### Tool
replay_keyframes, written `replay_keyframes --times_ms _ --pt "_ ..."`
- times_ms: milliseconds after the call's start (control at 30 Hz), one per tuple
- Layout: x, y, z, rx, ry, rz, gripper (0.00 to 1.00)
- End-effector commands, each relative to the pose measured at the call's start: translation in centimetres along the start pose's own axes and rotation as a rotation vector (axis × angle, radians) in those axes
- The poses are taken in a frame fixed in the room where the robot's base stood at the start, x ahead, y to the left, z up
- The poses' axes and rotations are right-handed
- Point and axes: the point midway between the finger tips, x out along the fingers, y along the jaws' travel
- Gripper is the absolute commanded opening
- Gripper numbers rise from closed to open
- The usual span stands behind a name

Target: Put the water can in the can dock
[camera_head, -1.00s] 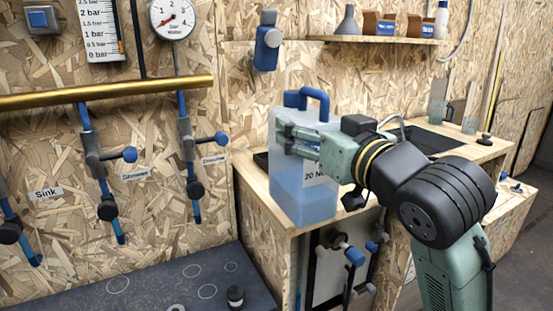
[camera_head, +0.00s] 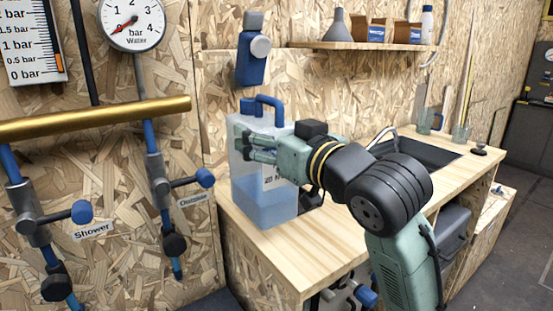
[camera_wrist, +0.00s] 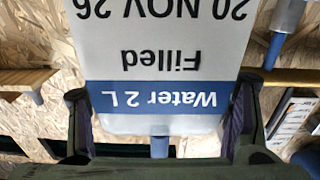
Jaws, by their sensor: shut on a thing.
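The water can (camera_head: 262,190) is a translucent, boxy container with blue water low inside, a blue handle and a blue cap. It is upright over the left end of the wooden counter; whether its base touches the wood, I cannot tell. My gripper (camera_head: 260,150) is shut on the can's upper part, its fingers pointing left. In the wrist view the can's label (camera_wrist: 155,98) reads upside down "Water 2 L", "Filled", between my two fingers (camera_wrist: 160,115). I cannot clearly make out the can dock; the can and my arm hide part of the counter.
The counter (camera_head: 300,255) is bare in front of the can. A blue wall dispenser (camera_head: 252,55) and a shelf (camera_head: 370,46) are above. Pipes with valves (camera_head: 155,185) stand at left.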

Motion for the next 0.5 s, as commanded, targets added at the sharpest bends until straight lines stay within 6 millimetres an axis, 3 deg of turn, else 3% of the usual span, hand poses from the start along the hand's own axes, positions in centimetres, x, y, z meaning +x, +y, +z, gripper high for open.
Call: replay_keyframes --times_ms 500 --pt "8.5 8.4 0.7 0.002 0.003 0.002 0.09"
